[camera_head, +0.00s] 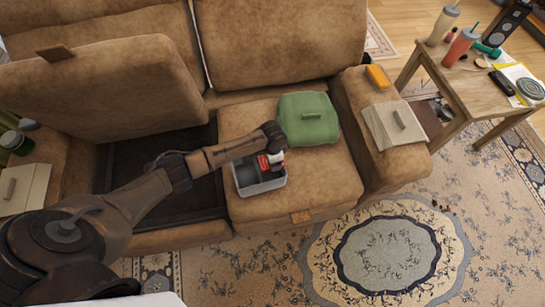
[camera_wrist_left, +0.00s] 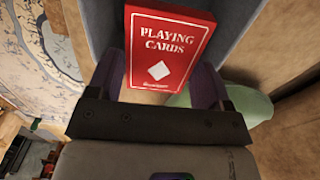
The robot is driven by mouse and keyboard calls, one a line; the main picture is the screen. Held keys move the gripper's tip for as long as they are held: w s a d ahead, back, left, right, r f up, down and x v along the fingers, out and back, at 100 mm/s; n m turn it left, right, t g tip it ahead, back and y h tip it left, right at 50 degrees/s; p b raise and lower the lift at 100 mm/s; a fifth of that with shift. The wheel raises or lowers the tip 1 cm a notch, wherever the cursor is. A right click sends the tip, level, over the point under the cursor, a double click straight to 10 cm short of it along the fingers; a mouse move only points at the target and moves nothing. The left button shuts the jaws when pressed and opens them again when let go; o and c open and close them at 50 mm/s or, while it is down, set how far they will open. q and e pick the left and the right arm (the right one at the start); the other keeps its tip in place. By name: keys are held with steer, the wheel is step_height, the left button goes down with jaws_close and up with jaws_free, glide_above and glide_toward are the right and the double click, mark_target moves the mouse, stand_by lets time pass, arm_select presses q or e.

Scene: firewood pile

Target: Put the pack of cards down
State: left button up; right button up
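The red pack of playing cards (camera_wrist_left: 168,48) is between the two fingers of my left gripper (camera_wrist_left: 160,85) in the left wrist view, its printed face toward the camera. The fingers appear to press on its sides. In the head view my left gripper (camera_head: 271,161) is over the grey open box (camera_head: 264,186) on the sofa seat, and a bit of the red pack (camera_head: 263,163) shows at its tip. I cannot tell whether the pack touches the box floor. My right gripper is not in view.
Beige folders (camera_head: 396,124) and an orange item (camera_head: 377,76) are on the right armrest. The left seat is raised over an open dark compartment (camera_head: 160,205). A wooden table (camera_head: 460,85) stands at right.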

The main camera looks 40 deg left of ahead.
arm_select(q)
steer(key=o, duration=0.4)
steer(key=shift+r, duration=0.5)
step_height(320, 180, up, 11)
steer(key=p, duration=0.5)
steer(key=s+d+t+h, duration=0.2)
steer(key=s+d, duration=1)
steer(key=s, duration=0.4)
steer(key=shift+s+a+r+n+t+y, duration=0.3)
steer(key=shift+s+a+r+n, duration=0.55)
steer(key=shift+s, duration=1.25)
steer(key=shift+s+a+r+n+t+y, duration=0.3)
steer(key=shift+s+r+n, duration=0.55)
steer(key=shift+s, duration=1.3)
steer(key=shift+s+a+r+n+t+y, duration=0.25)
steer(key=shift+s+a+r+n, duration=0.3)
steer(key=shift+s+r, duration=1.1)
